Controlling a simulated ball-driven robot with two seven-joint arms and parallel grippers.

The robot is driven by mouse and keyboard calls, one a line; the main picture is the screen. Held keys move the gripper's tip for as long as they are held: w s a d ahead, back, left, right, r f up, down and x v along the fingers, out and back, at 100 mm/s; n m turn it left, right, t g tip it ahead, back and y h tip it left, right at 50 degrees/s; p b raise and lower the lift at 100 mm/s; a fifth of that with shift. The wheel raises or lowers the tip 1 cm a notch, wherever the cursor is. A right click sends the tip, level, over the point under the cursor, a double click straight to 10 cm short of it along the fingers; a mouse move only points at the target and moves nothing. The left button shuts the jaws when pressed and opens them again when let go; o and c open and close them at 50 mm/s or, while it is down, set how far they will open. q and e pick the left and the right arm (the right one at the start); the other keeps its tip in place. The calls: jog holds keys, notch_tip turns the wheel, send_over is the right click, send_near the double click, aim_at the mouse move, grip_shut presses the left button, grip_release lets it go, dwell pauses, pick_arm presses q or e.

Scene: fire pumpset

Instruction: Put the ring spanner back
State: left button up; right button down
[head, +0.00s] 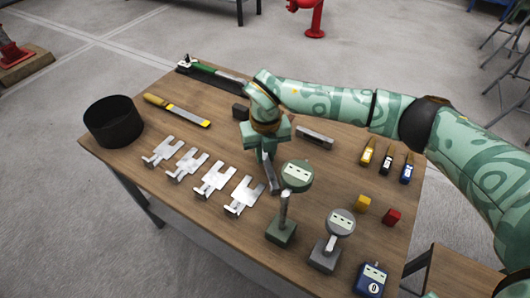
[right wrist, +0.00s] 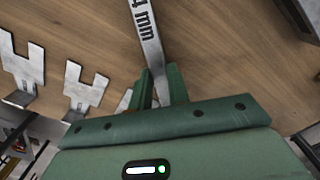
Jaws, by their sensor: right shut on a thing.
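My right gripper (head: 265,152) is over the middle of the wooden table and points down. It is shut on a flat steel spanner (head: 271,178), which shows below the fingers in the head view. In the right wrist view the spanner (right wrist: 145,35) has "4 mm" lettering on its shank and passes between the two green fingers (right wrist: 162,88). The ends of the spanner are cut off or hidden, so I cannot tell its ring. Whether it touches the table is unclear. My left gripper is not in view.
Several forked metal plates (head: 214,179) lie left of the gripper. A round gauge on a stand (head: 284,215) is close at the front right. A dark bar (head: 314,137) and a dark block (head: 240,112) lie nearby. A black pot (head: 113,122) stands at the left edge.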

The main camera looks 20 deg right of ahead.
aim_at(265, 157)
jog(key=shift+f, duration=0.15)
jog(key=c, duration=1.3)
grip_release()
pick_arm(q)
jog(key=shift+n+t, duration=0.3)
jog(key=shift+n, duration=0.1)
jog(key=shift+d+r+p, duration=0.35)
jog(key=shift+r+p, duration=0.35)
jog(key=shift+p, duration=0.25)
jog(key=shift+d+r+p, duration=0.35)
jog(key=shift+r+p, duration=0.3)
jog(key=shift+p, duration=0.25)
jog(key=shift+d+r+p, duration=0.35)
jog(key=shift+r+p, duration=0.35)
jog(key=shift+p, duration=0.25)
pick_arm(e)
jog(key=shift+r, duration=6.15)
